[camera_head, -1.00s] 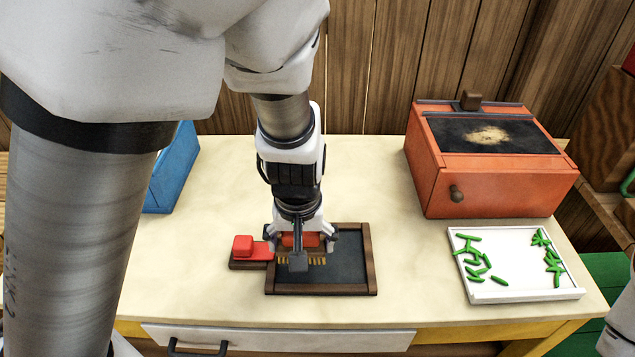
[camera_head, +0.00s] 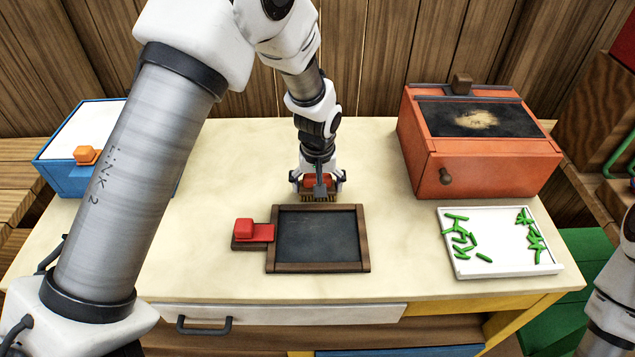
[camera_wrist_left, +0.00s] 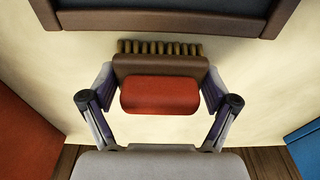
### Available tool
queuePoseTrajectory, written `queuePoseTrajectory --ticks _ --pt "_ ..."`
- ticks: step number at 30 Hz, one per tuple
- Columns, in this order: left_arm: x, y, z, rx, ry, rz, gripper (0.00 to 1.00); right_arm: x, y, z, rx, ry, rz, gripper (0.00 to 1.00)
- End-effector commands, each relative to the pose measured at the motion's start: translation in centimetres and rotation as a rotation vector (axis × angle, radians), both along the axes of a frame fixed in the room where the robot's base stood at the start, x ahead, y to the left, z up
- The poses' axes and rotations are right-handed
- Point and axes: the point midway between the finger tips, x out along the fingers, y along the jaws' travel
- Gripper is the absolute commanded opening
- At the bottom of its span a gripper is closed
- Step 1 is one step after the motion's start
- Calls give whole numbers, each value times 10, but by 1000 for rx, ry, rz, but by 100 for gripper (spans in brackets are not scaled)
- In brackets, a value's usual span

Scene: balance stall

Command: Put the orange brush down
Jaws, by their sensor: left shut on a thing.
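The brush (camera_head: 319,196) has an orange-red grip, a brown body and tan bristles. My left gripper (camera_head: 318,183) is shut on it, just behind the far edge of the dark framed tray (camera_head: 320,267). In the left wrist view the brush (camera_wrist_left: 160,95) sits between both fingers of my left gripper (camera_wrist_left: 160,100), bristles toward the tray frame (camera_wrist_left: 160,22). The bristles are at or close to the tabletop; I cannot tell whether they touch it. My right gripper is not in view; only part of that arm shows at the right edge.
A red block (camera_head: 253,231) sits at the tray's left side. An orange box (camera_head: 485,165) with a dark top stands at the back right. A white tray (camera_head: 450,268) holds several green pieces. A blue box (camera_head: 62,180) stands at the left. The table (camera_head: 230,150) is clear around the gripper.

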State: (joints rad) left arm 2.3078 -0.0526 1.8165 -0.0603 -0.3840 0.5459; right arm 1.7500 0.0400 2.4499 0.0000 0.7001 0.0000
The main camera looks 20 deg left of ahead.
Motion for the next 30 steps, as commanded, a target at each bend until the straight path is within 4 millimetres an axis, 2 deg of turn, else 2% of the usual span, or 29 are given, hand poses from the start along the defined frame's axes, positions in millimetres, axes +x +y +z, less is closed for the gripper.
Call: queuePoseTrajectory --ticks 4,5,6,15,19,23,30 --pt "0 0 -4 0 0 0 41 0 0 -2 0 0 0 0" --pt "0 0 -3 0 0 0 94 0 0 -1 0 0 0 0" --pt "0 0 -3 0 0 0 100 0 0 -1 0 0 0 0" --pt "0 0 -3 0 0 0 100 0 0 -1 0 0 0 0" --pt "0 0 6 0 -2 0 100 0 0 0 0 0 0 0" --pt "-2 -2 32 -1 -6 0 100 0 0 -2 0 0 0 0" --pt "-10 -5 93 0 -4 -1 100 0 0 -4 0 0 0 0"
